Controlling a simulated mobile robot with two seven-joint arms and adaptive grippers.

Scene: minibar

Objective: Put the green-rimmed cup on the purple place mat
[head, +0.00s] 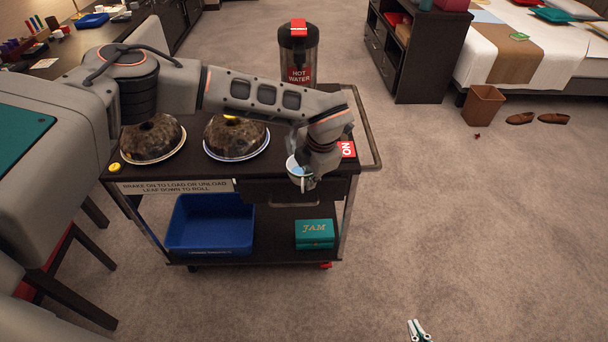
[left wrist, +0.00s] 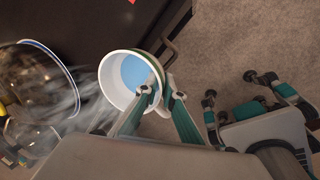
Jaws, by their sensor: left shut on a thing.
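My left gripper (head: 308,180) is shut on a white cup (head: 297,170) over the front right of the dark cart. In the left wrist view the cup (left wrist: 116,66) has a pale blue inside, and green shows along its outer edge. My left fingers (left wrist: 160,98) are at its right wall. The gripper and forearm hide part of the cup and cart top in the head view. My right gripper (head: 418,331) shows only by its tips at the bottom edge, apart from the cup; its opening is unclear. I see no purple place mat.
Two dark domes (head: 152,138) (head: 236,137) on rimmed plates and a hot water dispenser (head: 299,55) stand on the cart (head: 215,180). A blue bin (head: 210,225) and a green jam box (head: 315,233) are on its lower shelf.

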